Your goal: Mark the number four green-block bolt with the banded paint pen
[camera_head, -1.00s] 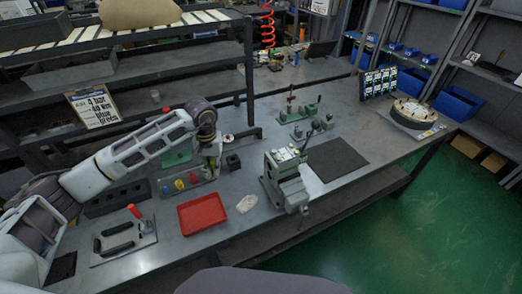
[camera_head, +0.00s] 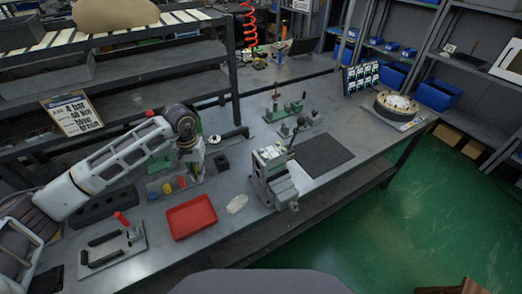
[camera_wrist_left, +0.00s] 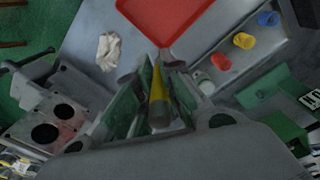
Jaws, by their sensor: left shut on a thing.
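My left gripper (camera_head: 193,168) hangs below the left arm over the bench, near the small tray of coloured caps. In the left wrist view my left gripper (camera_wrist_left: 158,110) is shut on a dark pen (camera_wrist_left: 158,96) with a yellow band, held between its green-padded fingers. The pen's far end is hidden in the head view. A green block piece (camera_wrist_left: 268,92) shows at the right of the wrist view. In the head view a green block fixture (camera_head: 284,112) stands farther back on the bench. Bolt numbers are too small to read. My right gripper is not in view.
A red tray (camera_head: 190,217) and a white cloth (camera_head: 237,203) lie near the front edge. A grey vise-like fixture (camera_head: 272,180) stands right of them, beside a dark mat (camera_head: 323,154). Blue, yellow and red caps (camera_wrist_left: 243,41) sit in a holder. Shelves rise behind the left arm.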

